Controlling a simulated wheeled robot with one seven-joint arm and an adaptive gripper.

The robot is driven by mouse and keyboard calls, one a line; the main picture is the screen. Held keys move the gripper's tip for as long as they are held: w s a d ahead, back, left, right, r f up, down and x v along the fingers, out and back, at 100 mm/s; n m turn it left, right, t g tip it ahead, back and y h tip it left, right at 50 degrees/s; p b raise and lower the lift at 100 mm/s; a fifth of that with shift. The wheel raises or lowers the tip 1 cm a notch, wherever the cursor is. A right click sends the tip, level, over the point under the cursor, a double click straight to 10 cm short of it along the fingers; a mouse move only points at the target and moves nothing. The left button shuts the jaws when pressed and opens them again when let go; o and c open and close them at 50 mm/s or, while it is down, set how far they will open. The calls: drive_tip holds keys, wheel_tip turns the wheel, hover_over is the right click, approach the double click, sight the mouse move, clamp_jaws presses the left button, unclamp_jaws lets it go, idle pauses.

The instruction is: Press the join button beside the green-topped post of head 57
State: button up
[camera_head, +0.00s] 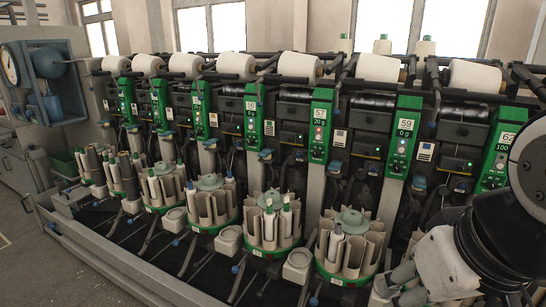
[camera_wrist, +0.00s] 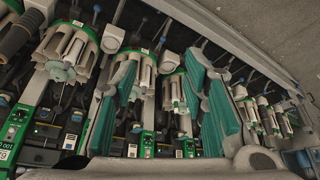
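My gripper (camera_head: 408,284) is at the lower right of the head view, in front of the machine and well apart from head 57. In the wrist view, my gripper (camera_wrist: 163,65) has its two teal-padded fingers spread with nothing held between them.
Head 59's green panel (camera_head: 403,135) stands between my arm and head 57. A round bobbin magazine (camera_head: 347,245) with upright tubes stands near my gripper; another magazine (camera_head: 272,222) is to its left. White cones (camera_head: 378,68) line the top. Floor is clear at lower left.

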clamp_jaws()
idle(1.1)
